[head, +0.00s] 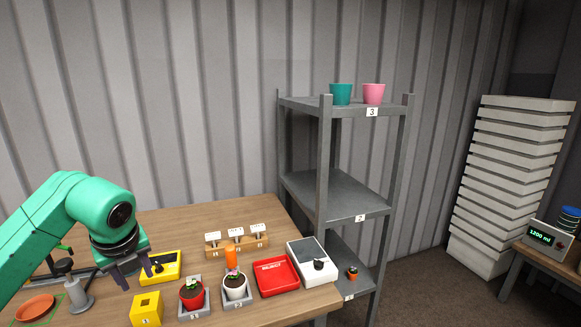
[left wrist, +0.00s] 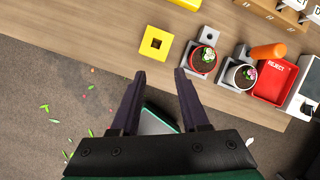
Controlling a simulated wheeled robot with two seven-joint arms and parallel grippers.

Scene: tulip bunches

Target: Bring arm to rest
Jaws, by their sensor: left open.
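My left arm comes in from the left in the head view, with its gripper (head: 131,272) over the left part of the wooden table. The gripper also shows in the left wrist view (left wrist: 157,75), its two dark fingers spread apart with nothing between them. In that view the fingers point toward the table's front edge, with the floor beneath part of them. The yellow block with a square hole (left wrist: 156,43) lies ahead of the fingertips, apart from them. My right gripper is in neither view.
On the table (head: 190,223) stand a red pot (head: 192,299), a white pot (head: 235,292), a red reject tray (head: 276,281), a white scale (head: 307,266) and an orange cylinder (head: 231,262). A grey shelf (head: 335,189) rises to the right. Green scraps (left wrist: 44,108) lie on the floor.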

